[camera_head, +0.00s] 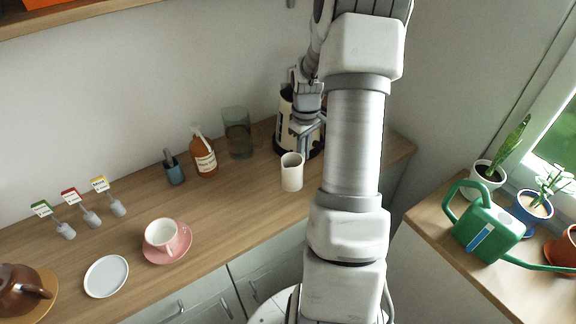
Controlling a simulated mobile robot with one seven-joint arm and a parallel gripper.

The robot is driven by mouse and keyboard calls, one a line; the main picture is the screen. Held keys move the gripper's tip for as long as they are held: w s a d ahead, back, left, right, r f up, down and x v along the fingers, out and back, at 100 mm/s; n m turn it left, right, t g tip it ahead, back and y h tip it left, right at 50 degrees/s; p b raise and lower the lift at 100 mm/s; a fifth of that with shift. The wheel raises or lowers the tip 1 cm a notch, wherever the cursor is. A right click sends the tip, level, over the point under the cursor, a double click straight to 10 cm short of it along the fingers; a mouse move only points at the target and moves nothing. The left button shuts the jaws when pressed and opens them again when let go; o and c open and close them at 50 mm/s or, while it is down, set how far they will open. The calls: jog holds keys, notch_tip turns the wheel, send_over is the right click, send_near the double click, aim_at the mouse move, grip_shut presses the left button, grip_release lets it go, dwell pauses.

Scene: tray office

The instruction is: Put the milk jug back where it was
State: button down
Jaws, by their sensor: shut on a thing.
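The milk jug, a small cream cylinder (291,174), is at the right part of the wooden counter (218,222), near its front edge. It looks upright. My gripper (302,146) comes down from above and behind it and is shut on its far side, at the rim. The fingertips are partly hidden by the jug. I cannot tell whether the jug's base touches the counter.
A black and white appliance (284,128) stands close behind my gripper. A glass vase (237,134), an amber bottle (203,160) and a blue pot (174,172) stand left. Counter left of the jug is clear.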

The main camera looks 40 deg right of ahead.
aim_at(289, 164)
jog(key=shift+w+a+f+p, duration=0.15)
jog(key=shift+w+a+f, duration=0.1)
jog(key=shift+w+f, duration=0.7)
jog(key=shift+w+a+f+p, duration=0.1)
jog(key=shift+w+a+f, duration=0.15)
jog(key=shift+w+f, duration=0.75)
jog(key=shift+w+a+f+p, duration=0.15)
jog(key=shift+w+a+f, duration=0.15)
jog(key=shift+f, duration=1.2)
jog(key=shift+f, duration=0.15)
jog(key=c, duration=0.9)
grip_release()
notch_tip(289, 164, up, 12)
jog(key=shift+r, duration=0.2)
